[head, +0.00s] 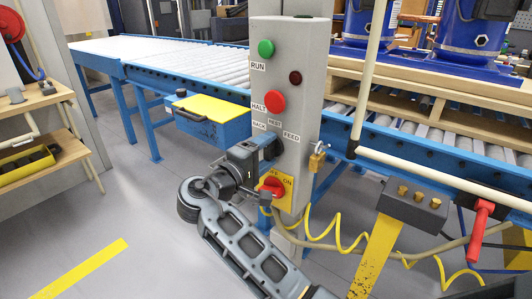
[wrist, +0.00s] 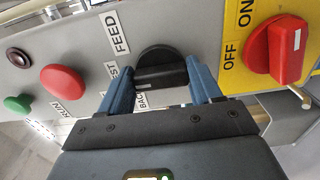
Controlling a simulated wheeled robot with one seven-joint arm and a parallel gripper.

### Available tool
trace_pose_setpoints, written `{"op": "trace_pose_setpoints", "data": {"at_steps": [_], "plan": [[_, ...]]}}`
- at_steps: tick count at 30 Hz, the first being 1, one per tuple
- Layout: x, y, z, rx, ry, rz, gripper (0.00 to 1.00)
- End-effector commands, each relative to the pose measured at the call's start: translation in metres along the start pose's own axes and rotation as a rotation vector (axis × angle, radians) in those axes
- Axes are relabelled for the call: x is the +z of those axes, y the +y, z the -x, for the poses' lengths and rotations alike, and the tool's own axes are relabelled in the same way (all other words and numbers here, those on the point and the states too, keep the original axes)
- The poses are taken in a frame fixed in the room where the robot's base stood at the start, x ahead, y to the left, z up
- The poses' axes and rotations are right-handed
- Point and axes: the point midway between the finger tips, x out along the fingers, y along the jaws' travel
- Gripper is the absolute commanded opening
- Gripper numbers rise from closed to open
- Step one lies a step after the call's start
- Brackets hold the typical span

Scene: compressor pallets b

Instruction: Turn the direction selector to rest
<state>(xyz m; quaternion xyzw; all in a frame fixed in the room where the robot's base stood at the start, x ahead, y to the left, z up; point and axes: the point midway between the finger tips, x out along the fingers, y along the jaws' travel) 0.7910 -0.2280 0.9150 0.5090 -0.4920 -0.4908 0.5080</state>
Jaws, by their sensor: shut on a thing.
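The direction selector (wrist: 160,62) is a black knob on the grey control box (head: 318,90), below the labels BACK, REST and FEED. In the wrist view it sits between the two blue fingers of my gripper (wrist: 155,74), which is shut on it. A small white mark on its bar lies near the BACK and REST labels. The left finger partly covers the labels, so I cannot tell exactly which one it points at. In the head view my gripper (head: 247,154) is at the box's lower left face and hides much of the knob.
Close by are the red OFF/ON switch (wrist: 284,50) on its yellow plate, the red HALT button (wrist: 62,80) and the green RUN button (head: 266,48). A padlock (head: 317,159) hangs at the box's right. A yellow-topped blue box (head: 210,108) stands left; the roller conveyor is behind.

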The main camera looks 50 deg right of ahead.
Motion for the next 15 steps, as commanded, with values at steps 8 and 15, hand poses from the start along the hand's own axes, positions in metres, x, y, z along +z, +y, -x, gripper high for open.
{"op": "trace_pose_setpoints", "data": {"at_steps": [8,15], "plan": [[0.0006,-0.0017,0.0005,-0.002,-0.001,0.004,0.73],[0.0003,-0.0008,0.0002,-0.001,0.0,0.003,0.89]]}}
